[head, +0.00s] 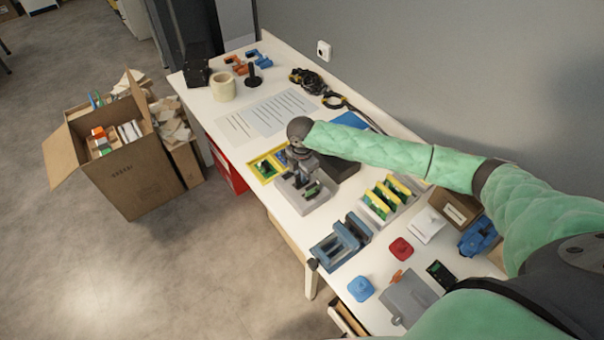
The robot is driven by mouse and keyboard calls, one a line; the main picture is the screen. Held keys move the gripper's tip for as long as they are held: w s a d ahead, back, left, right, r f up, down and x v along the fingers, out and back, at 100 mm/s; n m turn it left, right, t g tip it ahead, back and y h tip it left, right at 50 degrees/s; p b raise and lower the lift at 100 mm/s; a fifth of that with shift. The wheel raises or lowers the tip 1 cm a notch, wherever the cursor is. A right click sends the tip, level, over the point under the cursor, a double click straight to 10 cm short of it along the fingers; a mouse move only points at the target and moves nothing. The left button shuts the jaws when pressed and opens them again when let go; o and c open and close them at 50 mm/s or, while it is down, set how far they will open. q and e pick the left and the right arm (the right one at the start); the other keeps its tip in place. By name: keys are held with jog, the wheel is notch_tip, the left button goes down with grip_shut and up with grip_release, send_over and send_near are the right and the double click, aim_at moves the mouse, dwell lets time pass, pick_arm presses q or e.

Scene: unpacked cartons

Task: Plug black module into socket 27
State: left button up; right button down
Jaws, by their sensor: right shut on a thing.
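My right arm reaches in from the right, and my right gripper (305,183) points down over a grey socket unit (291,198) on the white table. The right gripper is shut on a small dark thing, which looks like the black module; the jaws mostly hide it. It is at or just above the unit, and I cannot tell if it touches. A green part shows on the unit beside the jaws. Socket numbers are too small to read. My left gripper is not in view.
A rack of yellow-green boards (388,197) and a blue-grey holder (341,241) stand nearer. A yellow-framed board (265,169) lies close behind the unit. Red (401,248) and blue (360,288) pieces lie near the front. An open carton (128,171) is on the floor left.

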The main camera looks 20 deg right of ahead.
jog(key=shift+f, duration=0.25)
dwell(0.5)
jog(key=c, duration=1.5)
grip_release()
jog(key=shift+o, duration=0.2)
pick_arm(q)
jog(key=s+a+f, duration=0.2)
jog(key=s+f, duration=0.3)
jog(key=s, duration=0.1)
pick_arm(e)
jog(key=shift+r+b, duration=0.6)
jog(key=shift+r, duration=0.65)
notch_tip(320, 180, up, 4)
jog(key=shift+f+b, duration=0.1)
jog(key=shift+b, duration=0.65)
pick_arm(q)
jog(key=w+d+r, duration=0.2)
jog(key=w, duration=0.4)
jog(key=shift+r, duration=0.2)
pick_arm(e)
jog(key=shift+r, duration=0.75)
